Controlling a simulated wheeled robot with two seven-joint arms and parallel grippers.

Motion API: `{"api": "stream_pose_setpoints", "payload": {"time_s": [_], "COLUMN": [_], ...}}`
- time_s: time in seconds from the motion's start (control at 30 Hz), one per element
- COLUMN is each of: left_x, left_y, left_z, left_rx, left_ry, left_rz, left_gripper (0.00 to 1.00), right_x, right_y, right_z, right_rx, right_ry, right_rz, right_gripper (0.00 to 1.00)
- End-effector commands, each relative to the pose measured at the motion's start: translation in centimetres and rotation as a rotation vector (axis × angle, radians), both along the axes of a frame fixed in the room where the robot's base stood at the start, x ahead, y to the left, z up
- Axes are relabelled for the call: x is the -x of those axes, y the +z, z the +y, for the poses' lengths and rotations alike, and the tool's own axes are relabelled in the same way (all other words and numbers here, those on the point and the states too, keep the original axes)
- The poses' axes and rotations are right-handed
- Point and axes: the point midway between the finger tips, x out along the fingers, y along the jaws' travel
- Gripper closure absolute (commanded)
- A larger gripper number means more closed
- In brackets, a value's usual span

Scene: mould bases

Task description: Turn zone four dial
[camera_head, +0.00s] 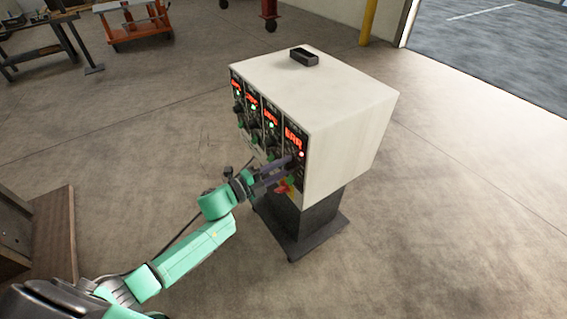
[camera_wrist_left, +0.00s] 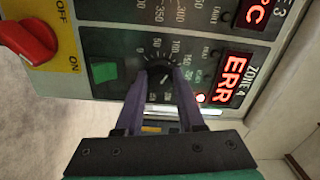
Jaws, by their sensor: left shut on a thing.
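The control box (camera_head: 345,125) is a white cabinet on a dark pedestal, with several black zone panels on its left-facing front. The zone four panel (camera_head: 295,142) is the nearest one. In the left wrist view its display (camera_wrist_left: 235,80) reads ERR in red beside the label ZONE 4, with a small red light lit. The zone four dial (camera_wrist_left: 160,84) is a black knob inside a printed number scale. My left gripper (camera_wrist_left: 161,72) has its two purple fingers shut around the dial; in the head view the gripper (camera_head: 290,166) reaches the panel. My right gripper is not in view.
A red switch (camera_wrist_left: 27,42) on a yellow ON/OFF plate sits beside a green button (camera_wrist_left: 104,72), close to the fingers. A small black tray (camera_head: 304,57) lies on top of the box. Open floor surrounds the pedestal (camera_head: 300,220).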

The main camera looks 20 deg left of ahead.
Motion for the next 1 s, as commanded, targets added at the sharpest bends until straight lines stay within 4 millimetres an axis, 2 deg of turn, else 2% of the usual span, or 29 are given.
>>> {"api": "stream_pose_setpoints", "payload": {"time_s": [0.4, 1.0], "left_x": [0.0, 0.1], "left_y": [0.1, -0.1], "left_z": [0.0, 0.0], "left_rx": [0.304, 0.735], "left_ry": [0.002, 0.004], "left_rz": [0.254, 0.613], "left_gripper": [1.00, 1.00], "right_x": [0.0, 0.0], "right_y": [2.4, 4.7], "right_z": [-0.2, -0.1], "right_rx": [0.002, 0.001], "right_ry": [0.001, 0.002], "right_rz": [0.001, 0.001], "right_gripper": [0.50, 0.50]}}
